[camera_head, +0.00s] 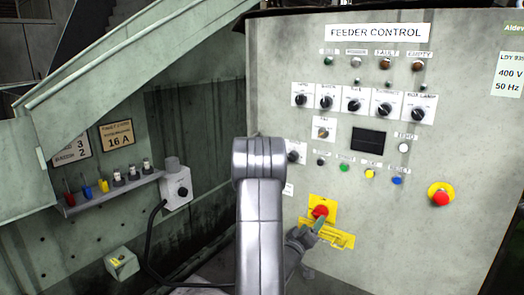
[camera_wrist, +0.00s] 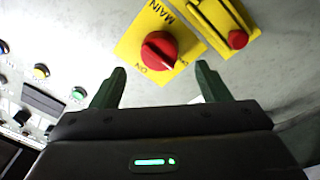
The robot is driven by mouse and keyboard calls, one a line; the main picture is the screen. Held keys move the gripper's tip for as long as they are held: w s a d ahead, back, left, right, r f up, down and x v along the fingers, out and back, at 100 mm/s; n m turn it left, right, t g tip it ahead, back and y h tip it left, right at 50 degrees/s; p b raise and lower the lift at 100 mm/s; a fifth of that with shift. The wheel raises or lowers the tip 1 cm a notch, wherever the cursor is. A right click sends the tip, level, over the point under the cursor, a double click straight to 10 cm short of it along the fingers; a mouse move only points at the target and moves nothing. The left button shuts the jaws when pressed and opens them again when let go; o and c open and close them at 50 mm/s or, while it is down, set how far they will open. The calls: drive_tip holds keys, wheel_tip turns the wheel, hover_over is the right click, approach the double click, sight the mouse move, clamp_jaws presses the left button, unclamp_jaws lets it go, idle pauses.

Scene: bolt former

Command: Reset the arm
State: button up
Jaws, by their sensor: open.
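My gripper (camera_wrist: 158,92) is open and empty, its two green fingers apart in the wrist view. In the head view my gripper (camera_head: 305,236) is low, in front of the panel just below the red rotary main switch, partly behind my arm. The red main switch (camera_wrist: 159,50) on its yellow plate lies beyond the gap between the fingers in the wrist view. It also shows in the head view (camera_head: 319,211). I cannot tell whether a finger touches the panel.
The feeder control panel (camera_head: 450,130) fills the right side, with several black knobs, coloured buttons and a red emergency button (camera_head: 440,197). A yellow bar (camera_head: 340,240) sits below the main switch. At left are a shelf (camera_head: 110,192), a grey switch box (camera_head: 176,188) and a sloped metal guard (camera_head: 130,75).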

sight(318, 215)
drive_tip(key=x, duration=0.5)
drive_tip(key=shift+w+d, duration=0.2)
drive_tip(key=shift+w, duration=0.05)
drive_tip(key=shift+w+m, duration=0.2)
drive_tip(key=shift+m, duration=0.1)
drive_tip(key=m, duration=0.5)
drive_tip(key=shift+r+g+h+b, duration=0.1)
drive_tip(key=shift+g+h+b, duration=0.2)
drive_tip(key=shift+g, duration=0.1)
drive_tip(key=m, duration=0.4)
drive_tip(key=shift+m, duration=0.3)
drive_tip(key=m+g+p, duration=0.1)
drive_tip(key=m, duration=0.4)
drive_tip(key=shift+r, duration=0.1)
drive_tip(key=shift+m+p, duration=0.35)
drive_tip(key=shift+m, duration=1.65)
drive_tip(key=shift+s, duration=0.1)
